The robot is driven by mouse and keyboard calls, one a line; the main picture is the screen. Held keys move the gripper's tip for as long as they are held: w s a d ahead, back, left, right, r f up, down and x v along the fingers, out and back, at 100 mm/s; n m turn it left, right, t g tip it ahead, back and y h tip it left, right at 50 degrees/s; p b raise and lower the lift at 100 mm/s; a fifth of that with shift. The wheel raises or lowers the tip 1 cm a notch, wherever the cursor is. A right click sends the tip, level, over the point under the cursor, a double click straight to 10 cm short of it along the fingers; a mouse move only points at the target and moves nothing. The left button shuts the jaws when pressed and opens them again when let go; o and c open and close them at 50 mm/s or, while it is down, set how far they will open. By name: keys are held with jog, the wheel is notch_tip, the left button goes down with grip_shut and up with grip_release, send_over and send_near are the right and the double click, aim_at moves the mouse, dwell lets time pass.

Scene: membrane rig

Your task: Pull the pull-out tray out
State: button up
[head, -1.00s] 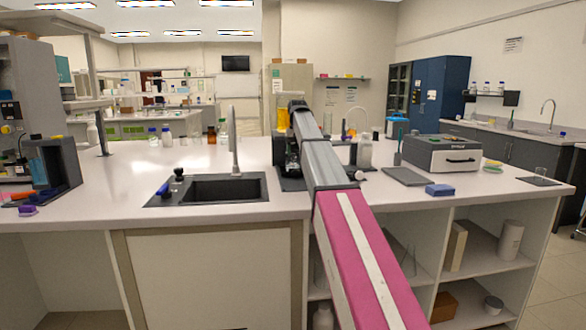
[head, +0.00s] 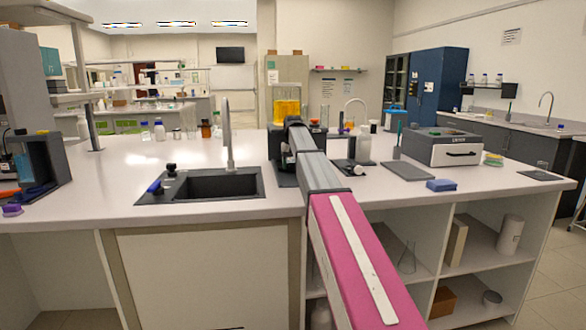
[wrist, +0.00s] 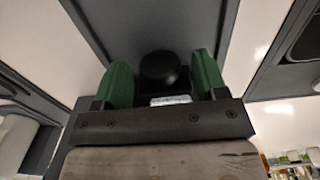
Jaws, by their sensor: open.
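In the wrist view my gripper (wrist: 161,64) has its two green fingers apart. A round black knob (wrist: 160,72) lies between them, with a gap visible on each side. The knob is in front of a dark grey panel or plate (wrist: 160,22), which may be the pull-out tray; I cannot tell for sure. A small pale strip shows just below the knob. In the head view my arm reaches across the bench to the rig with an amber tank (head: 287,108). My arm hides the gripper and most of the rig's lower part there.
A sink (head: 203,185) with a tall tap (head: 227,135) is left of my arm. To the right are a dark flat plate (head: 407,171), a blue block (head: 441,185) and a grey box with a handle (head: 440,147). The white bench top (head: 100,195) has free room at left.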

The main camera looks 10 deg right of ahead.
jog(key=shift+f, duration=0.6)
grip_shut()
jog(key=shift+s, duration=0.6)
jog(key=s, duration=1.5)
grip_release()
